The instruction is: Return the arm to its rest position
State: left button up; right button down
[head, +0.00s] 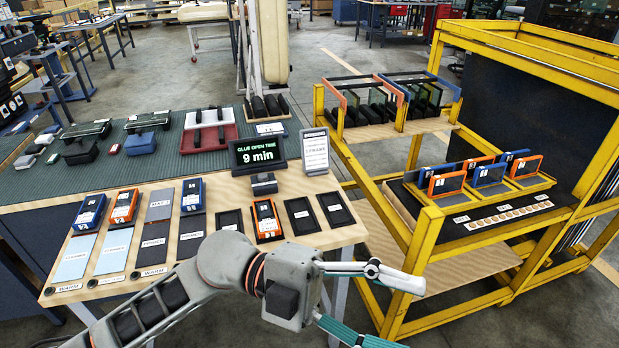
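My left arm reaches in from the bottom left, across the front of the work table. My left gripper (408,315) is in the lower middle, pointing right. Its two fingers are spread wide apart, with nothing between them. It appears in front of the gap between the table and the yellow trolley (418,250). The lower finger runs to the bottom edge of the picture. My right gripper is not in view.
The wooden table (345,236) holds orange and blue framed units, dark pads and a display (257,154) reading "GLUE OPEN TIME 9 min". The trolley carries framed panels on two levels, with its yellow posts right of my gripper. Open floor (335,50) lies behind.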

pick_arm(q)
jog(key=w+a+r+n+t+h, duration=0.2)
jog(key=w+r+n+t+h, duration=0.1)
jog(key=w+n+t+h, duration=0.25)
jog(key=w+a+f+n+t+y, duration=0.8)
jog(key=w+a+f+n+t, duration=0.4)
jog(key=n+t, duration=0.65)
jog(key=a+f+n+y, duration=0.2)
jog(key=a+f+y, duration=0.2)
jog(key=f, duration=0.4)
jog(key=a+f+n+y, duration=0.3)
jog(key=f+y, duration=0.1)
jog(key=f, duration=0.3)
jog(key=s+a+f+g+y, duration=0.1)
jog(key=s+a+f, duration=0.2)
jog(key=s+f, duration=0.1)
jog(key=s+a+f+n+g+y, duration=0.1)
jog(key=s+a+f+g, duration=0.1)
jog(key=f, duration=0.5)
jog(key=s+a+f+n+g+y, duration=0.1)
jog(key=s+a+f+g+y, duration=0.1)
jog(key=s+a+f, duration=0.2)
notch_tip(320, 180, down, 2)
jog(key=shift+s+a+f, duration=0.2)
jog(key=shift+s+f, duration=0.05)
jog(key=shift+s, duration=0.7)
